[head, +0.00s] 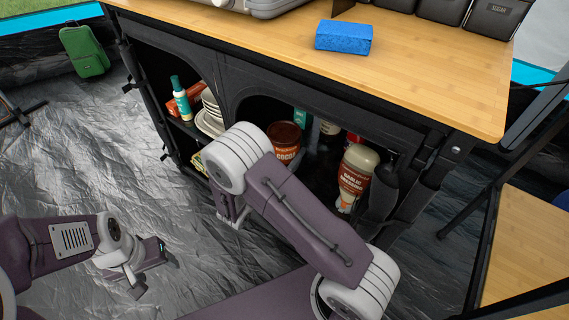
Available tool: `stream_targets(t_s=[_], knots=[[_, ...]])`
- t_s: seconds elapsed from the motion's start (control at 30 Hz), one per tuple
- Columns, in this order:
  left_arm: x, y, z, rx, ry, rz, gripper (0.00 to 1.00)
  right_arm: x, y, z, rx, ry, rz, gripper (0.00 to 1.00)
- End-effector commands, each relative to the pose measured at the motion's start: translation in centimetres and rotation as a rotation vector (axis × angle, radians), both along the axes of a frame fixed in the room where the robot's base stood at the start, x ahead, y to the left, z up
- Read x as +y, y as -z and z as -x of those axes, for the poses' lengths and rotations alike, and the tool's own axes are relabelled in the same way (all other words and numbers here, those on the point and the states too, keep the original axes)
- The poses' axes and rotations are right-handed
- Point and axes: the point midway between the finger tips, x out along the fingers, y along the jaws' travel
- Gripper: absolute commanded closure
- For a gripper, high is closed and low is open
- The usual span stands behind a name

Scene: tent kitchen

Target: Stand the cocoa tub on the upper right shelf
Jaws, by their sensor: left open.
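The cocoa tub (284,135), a brown-red round tub with a pale label, shows upright inside the right opening of the black cabinet. My right arm's pale elbow hides its lower part, so I cannot see what it rests on or whether anything holds it. The upper right shelf is mostly hidden behind the arm and the dark arch. My left gripper (150,268) is open and empty, low over the silver floor at the lower left, well apart from the cabinet.
A blue sponge (344,37) lies on the wooden top (420,70).

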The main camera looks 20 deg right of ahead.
Motion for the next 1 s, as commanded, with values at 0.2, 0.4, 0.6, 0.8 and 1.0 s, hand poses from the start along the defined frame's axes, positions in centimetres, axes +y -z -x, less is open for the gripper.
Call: stream_targets(t_s=[0.2, 0.4, 0.6, 0.8, 1.0], knots=[[0.0, 1.4, 0.0, -0.001, 0.0, 0.0, 0.36, 0.0, 1.7, -0.1, 0.001, 0.0, 0.002, 0.91], [0.0, 3.6, 0.0, 0.0, 0.0, 0.0, 0.36, 0.0, 4.3, -0.1, -0.001, 0.0, 0.0, 0.91], [0.0, 3.2, 0.0, -0.001, 0.0, 0.0, 0.36, 0.0, 4.0, 0.0, 0.0, 0.0, 0.0, 0.91], [0.0, 3.3, 0.0, -0.001, 0.0, 0.0, 0.36, 0.0, 4.2, 0.0, 0.001, 0.0, -0.001, 0.0], [0.0, 3.2, 0.0, 0.0, 0.0, 0.0, 0.36, 0.0, 4.0, 0.0, 0.001, 0.0, -0.001, 0.0]])
